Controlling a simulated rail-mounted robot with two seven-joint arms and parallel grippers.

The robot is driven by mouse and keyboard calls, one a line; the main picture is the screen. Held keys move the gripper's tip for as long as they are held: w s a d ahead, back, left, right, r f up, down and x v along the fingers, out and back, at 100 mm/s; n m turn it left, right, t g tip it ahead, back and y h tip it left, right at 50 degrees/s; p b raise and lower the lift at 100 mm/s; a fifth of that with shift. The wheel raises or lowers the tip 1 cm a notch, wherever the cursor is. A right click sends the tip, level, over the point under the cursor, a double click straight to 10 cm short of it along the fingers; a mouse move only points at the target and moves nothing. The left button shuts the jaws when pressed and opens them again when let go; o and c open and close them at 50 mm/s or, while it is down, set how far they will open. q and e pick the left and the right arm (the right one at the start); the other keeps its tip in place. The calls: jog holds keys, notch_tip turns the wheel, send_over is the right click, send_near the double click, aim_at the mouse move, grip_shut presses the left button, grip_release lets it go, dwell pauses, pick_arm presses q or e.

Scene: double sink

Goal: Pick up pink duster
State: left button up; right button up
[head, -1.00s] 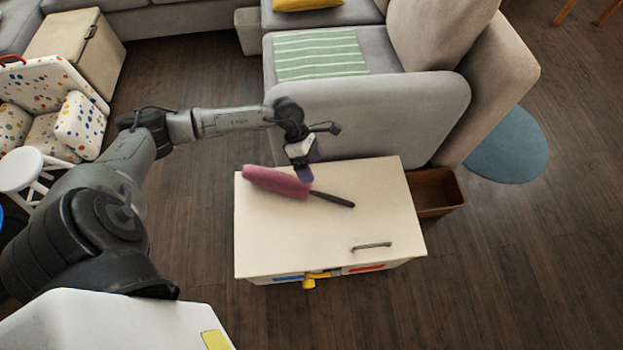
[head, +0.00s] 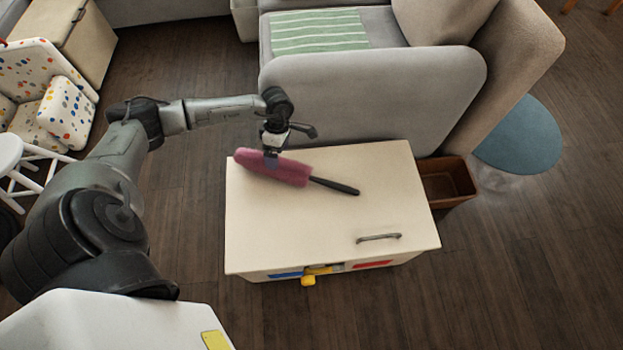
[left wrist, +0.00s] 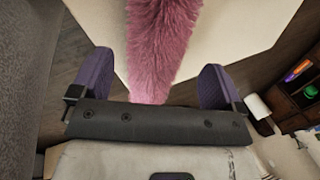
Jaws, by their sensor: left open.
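The pink duster (head: 288,172) lies on the pale box top, its fluffy head to the left and its black handle (head: 335,186) to the right. My left gripper (head: 271,159) is above the fluffy head, at its back edge in the head view. In the left wrist view the pink fluff (left wrist: 160,50) runs between the two purple fingers (left wrist: 157,88), which stand apart on either side of it. The handle is outside the left wrist view. My right gripper is in neither view.
The box (head: 300,235) has a bare top around the duster and a dark handle (head: 379,238) at its front right. A grey sofa (head: 370,95) stands close behind it. An open brown bin (head: 446,182) sits at its right side.

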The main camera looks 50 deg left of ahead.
pick_arm(q)
jog(key=shift+b+x, duration=1.95)
jog(key=shift+x, duration=0.65)
jog(key=shift+a+f, duration=0.1)
jog(key=shift+f, duration=0.25)
jog(key=shift+r, duration=0.1)
jog(key=c, duration=1)
